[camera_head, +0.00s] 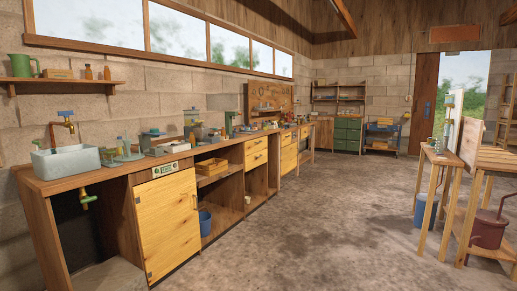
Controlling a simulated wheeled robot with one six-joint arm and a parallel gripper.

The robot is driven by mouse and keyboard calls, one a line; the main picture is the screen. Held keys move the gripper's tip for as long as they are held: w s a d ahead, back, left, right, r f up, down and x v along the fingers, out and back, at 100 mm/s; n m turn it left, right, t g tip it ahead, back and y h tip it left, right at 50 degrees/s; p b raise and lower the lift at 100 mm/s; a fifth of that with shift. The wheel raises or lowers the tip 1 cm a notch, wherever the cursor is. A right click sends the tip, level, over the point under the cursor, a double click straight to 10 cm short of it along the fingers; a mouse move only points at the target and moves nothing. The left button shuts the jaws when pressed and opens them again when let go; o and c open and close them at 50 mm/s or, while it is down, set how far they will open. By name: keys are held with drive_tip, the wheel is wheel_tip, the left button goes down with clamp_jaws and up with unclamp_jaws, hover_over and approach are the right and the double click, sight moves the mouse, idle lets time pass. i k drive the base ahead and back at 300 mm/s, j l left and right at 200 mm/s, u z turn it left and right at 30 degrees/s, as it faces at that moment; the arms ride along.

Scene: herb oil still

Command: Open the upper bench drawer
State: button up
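A long wooden workbench (150,162) runs along the left wall. Under its top, near the middle, a yellow upper drawer (256,145) sits above a second yellow drawer (256,159); both look shut. Farther along, another yellow drawer front (289,138) shows near the bench top, above further yellow fronts; it also looks shut. Handles are too small to make out clearly. I cannot tell which of these fronts is the task's drawer. My gripper is not in view.
A yellow cabinet door (167,217) and open bays with a blue bucket (205,222) fill the nearer bench. A stone sink (66,160) stands on top. The concrete floor (310,225) between is clear.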

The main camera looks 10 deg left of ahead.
sight(255, 144)
drive_tip(key=i+u, duration=0.3)
drive_tip(key=i, duration=2.75)
drive_tip(key=i+j, duration=0.1)
drive_tip(key=i, duration=2.65)
drive_tip(key=i+z, duration=0.2)
drive_tip(key=i, duration=0.35)
